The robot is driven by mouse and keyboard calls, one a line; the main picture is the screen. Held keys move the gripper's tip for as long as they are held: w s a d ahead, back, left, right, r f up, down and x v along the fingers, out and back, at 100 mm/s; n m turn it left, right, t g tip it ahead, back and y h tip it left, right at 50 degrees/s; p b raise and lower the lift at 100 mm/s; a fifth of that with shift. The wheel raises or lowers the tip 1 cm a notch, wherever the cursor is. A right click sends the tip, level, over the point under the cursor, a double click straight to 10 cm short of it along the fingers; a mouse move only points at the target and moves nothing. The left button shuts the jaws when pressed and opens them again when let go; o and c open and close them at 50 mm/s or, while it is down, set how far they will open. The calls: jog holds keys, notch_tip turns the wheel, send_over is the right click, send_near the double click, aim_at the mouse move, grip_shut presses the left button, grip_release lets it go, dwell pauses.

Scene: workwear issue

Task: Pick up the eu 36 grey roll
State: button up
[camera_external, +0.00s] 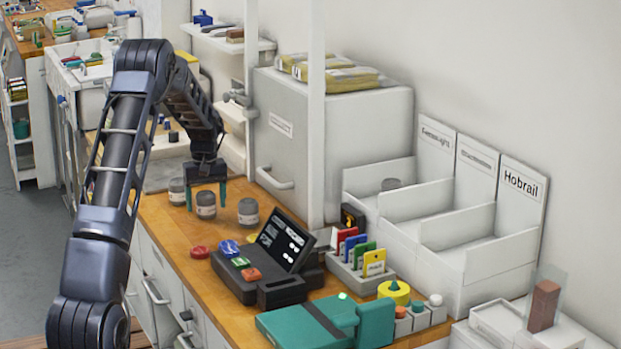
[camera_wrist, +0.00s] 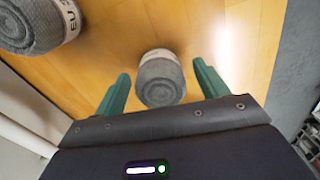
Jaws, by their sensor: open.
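Three grey rolls with pale label bands stand on the wooden counter in the external view: a left one (camera_external: 177,192), a middle one (camera_external: 206,209) and a right one (camera_external: 249,213). My gripper (camera_external: 206,194) points down over the middle roll, its green fingers apart on either side. In the wrist view, one grey roll (camera_wrist: 161,84) lies between the open fingers of my gripper (camera_wrist: 160,73), with gaps both sides. A second roll (camera_wrist: 32,24) at upper left shows "EU" on its band; its number is unreadable. I cannot tell which roll is EU 36.
A dark terminal (camera_external: 262,268) and red (camera_external: 200,252) and blue (camera_external: 229,247) discs lie nearer the camera on the counter. A white cabinet (camera_external: 345,130) stands behind. White bins (camera_external: 470,268), one marked "Hobrail", stand right.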

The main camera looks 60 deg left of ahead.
jog(key=c, duration=1.1)
